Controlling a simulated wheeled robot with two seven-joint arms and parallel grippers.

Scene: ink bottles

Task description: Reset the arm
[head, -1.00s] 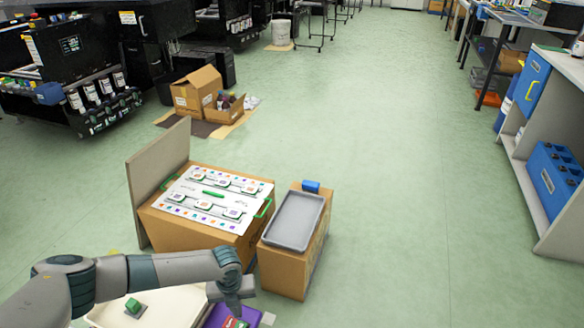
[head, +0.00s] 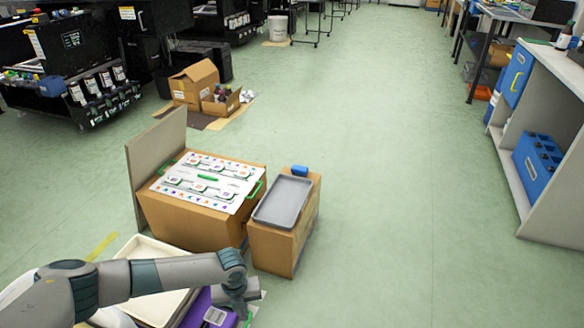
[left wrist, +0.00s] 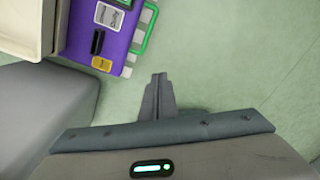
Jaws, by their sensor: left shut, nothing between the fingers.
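My left gripper (head: 240,299) hangs at the bottom of the head view, at the end of my grey arm that comes in from the left. In the left wrist view its fingers (left wrist: 158,82) are together and empty, over bare green floor. A purple case (head: 199,308) lies behind and beside the gripper in the head view. The case also shows in the left wrist view (left wrist: 86,53), to the upper left of the fingers and apart from them. My right gripper is not in view.
A cream tray (head: 152,247) lies partly behind my left arm. A carton with a white patterned board (head: 233,197) and a carton with a grey tray (head: 283,200) stand ahead. A grey panel (head: 160,158) stands left of them.

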